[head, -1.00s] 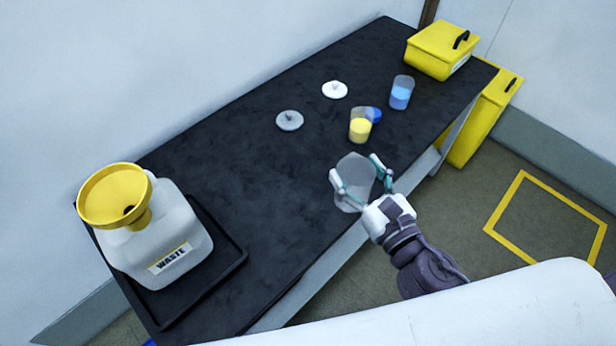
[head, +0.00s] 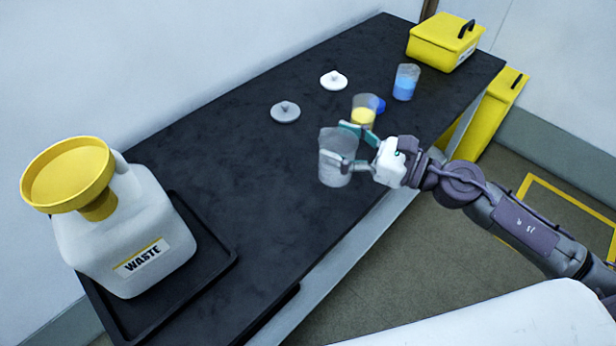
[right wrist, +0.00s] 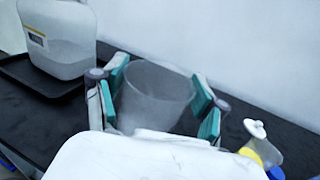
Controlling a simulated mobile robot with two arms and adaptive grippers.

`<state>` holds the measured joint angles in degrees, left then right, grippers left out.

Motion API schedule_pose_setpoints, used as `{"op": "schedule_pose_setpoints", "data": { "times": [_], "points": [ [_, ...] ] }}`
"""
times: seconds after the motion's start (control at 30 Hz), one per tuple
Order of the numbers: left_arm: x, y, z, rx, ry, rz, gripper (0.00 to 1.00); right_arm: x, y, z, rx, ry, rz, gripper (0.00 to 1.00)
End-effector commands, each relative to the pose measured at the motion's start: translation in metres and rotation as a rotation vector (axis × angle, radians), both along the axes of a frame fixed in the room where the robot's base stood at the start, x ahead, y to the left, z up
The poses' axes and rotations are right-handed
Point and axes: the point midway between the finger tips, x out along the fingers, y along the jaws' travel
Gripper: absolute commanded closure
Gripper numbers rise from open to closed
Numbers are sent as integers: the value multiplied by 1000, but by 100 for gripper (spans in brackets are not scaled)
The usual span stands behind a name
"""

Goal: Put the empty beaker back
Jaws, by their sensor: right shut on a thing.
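The empty beaker (head: 333,168) is clear and looks upright in the head view, over the near edge of the black bench. My right gripper (head: 347,147) is shut on it, with its fingers on either side of the glass. In the right wrist view the beaker (right wrist: 152,95) stands between the teal finger pads, with nothing seen inside. I cannot tell whether its base touches the bench. My left gripper is not in view.
Close behind the gripper stands a beaker of yellow liquid (head: 363,113), beside a blue item (head: 378,104). The waste jug (head: 150,230) sits on a black tray (head: 225,255).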

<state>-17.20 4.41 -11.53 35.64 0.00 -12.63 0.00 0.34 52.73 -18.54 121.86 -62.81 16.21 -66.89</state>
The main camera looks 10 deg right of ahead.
Motion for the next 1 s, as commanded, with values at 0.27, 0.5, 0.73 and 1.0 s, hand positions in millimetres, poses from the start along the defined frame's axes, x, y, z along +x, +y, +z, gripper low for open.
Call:
{"op": "schedule_pose_setpoints", "data": {
  "times": [0.27, 0.5, 0.73, 1.0],
  "points": [
    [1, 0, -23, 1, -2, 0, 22, 17, -12, -10, 2, -3, 77, 95],
    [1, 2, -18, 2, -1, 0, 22, 62, 8, -36, 6, -1, 81, 95],
    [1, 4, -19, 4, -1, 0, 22, 104, 26, -66, 3, -1, 82, 95],
    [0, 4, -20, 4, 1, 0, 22, 118, 32, -86, 2, 2, 82, 95]
  ]
}}
